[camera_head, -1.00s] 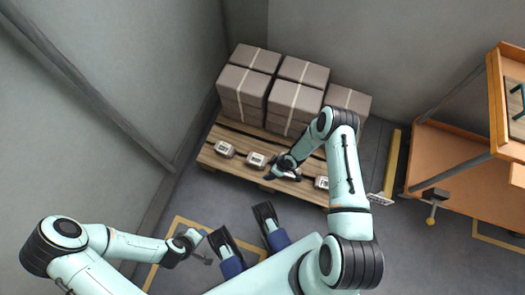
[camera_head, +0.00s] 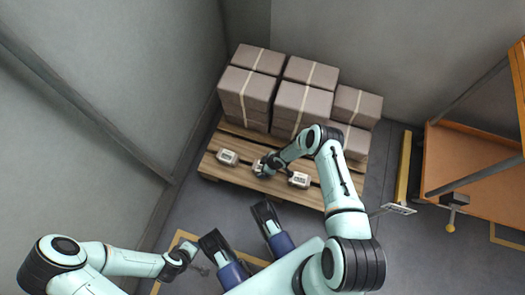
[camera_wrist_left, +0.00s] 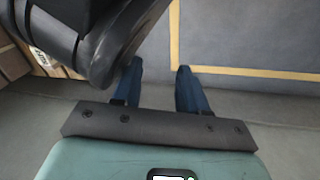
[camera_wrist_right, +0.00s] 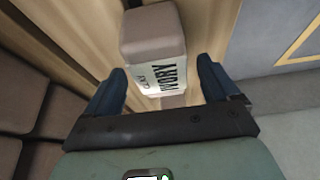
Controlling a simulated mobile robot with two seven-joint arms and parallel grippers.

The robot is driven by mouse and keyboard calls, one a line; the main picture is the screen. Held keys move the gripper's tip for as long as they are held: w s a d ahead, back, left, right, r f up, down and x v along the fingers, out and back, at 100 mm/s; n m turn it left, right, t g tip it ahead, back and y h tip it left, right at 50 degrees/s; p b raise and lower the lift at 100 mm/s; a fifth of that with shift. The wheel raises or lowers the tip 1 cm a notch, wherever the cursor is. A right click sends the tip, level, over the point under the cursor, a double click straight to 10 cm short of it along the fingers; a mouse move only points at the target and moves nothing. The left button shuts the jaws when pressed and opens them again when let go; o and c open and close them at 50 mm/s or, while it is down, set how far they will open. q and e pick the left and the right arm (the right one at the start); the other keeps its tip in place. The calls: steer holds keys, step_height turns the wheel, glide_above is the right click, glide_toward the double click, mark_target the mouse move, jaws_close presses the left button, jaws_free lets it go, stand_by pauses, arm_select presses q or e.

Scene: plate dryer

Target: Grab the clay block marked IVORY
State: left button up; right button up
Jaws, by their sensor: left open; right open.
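The clay block marked IVORY (camera_wrist_right: 152,40) is a pale block with a brownish top and a white label with dark letters. In the right wrist view it lies just beyond and between the fingers of my right gripper (camera_wrist_right: 160,82), which is open. I cannot tell whether the fingers touch it. In the head view this block (camera_head: 258,166) is partly hidden by my right gripper (camera_head: 265,165) at the pallet's front. My left gripper (camera_head: 192,246) is open and empty; the left wrist view shows its fingers (camera_wrist_left: 160,82) over floor.
Similar labelled blocks lie on the wooden pallet (camera_head: 212,168), one to the left (camera_head: 227,157) and one to the right (camera_head: 299,180). Stacked strapped brown boxes (camera_head: 245,92) fill the pallet's back. An orange shelf unit (camera_head: 465,160) stands at right. Grey walls close the left and back.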

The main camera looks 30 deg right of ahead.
arm_select(q)
steer(key=shift+g, duration=0.8)
steer(key=shift+s+a+f+b, duration=0.15)
steer(key=shift+s+f+b, duration=0.2)
steer(key=shift+s+f, duration=0.45)
steer(key=shift+s+a+f+b, duration=0.1)
steer(key=shift+s+f+b, duration=0.2)
steer(key=shift+s+f, duration=0.5)
arm_select(e)
steer(key=shift+x, duration=1.65)
arm_select(q)
steer(key=shift+s+f+b, duration=0.1)
steer(key=shift+b, duration=0.35)
arm_select(e)
steer(key=shift+a+f, duration=0.1)
steer(key=shift+f, duration=0.15)
steer(key=shift+w, duration=0.15)
steer(key=c, duration=1.6)
